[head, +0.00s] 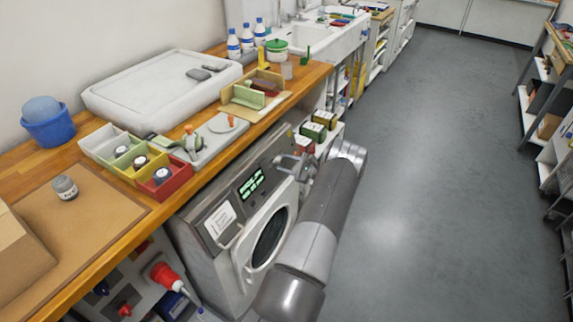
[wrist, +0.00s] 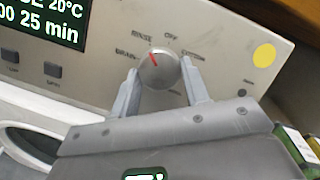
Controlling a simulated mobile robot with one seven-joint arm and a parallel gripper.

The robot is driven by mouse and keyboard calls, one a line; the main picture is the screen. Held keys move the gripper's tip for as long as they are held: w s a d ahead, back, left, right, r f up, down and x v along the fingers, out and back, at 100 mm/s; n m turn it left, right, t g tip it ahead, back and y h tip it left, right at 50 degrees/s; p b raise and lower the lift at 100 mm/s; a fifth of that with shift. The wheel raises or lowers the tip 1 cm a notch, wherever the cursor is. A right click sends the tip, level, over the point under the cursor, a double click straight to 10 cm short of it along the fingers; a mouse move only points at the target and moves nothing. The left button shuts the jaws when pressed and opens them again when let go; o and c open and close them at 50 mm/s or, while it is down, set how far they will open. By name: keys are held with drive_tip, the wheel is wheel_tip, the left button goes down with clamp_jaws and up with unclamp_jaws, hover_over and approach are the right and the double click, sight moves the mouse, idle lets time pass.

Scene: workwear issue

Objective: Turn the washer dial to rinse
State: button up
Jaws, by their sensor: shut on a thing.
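The washer (head: 205,262) stands under the wooden counter, with its round door (head: 268,240) closed. In the wrist view the round grey dial (wrist: 160,72) sits between the two fingers of my gripper (wrist: 160,68), which is shut on it. The dial's red mark points up and slightly left, towards the label that seems to read RINSE. OFF is at the upper right and DRAIN seems to be at the left. The lit display (wrist: 40,22) shows a word ending in "SE", 20°C and 25 min. In the head view my gripper (head: 290,162) is at the panel and hides the dial.
A yellow round sticker (wrist: 264,55) is right of the dial. Small boxes (head: 314,131) stand close beyond my gripper. The counter (head: 140,225) above carries coloured bins (head: 170,182) and a white tray (head: 150,95). The grey floor (head: 430,150) at right is clear.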

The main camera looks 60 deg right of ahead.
drive_tip(key=o, duration=1)
drive_tip(key=s, duration=0.3)
drive_tip(key=s+d, duration=0.1)
drive_tip(key=s, duration=0.6)
drive_tip(key=shift+s+d, duration=0.2)
drive_tip(key=shift+s, duration=0.15)
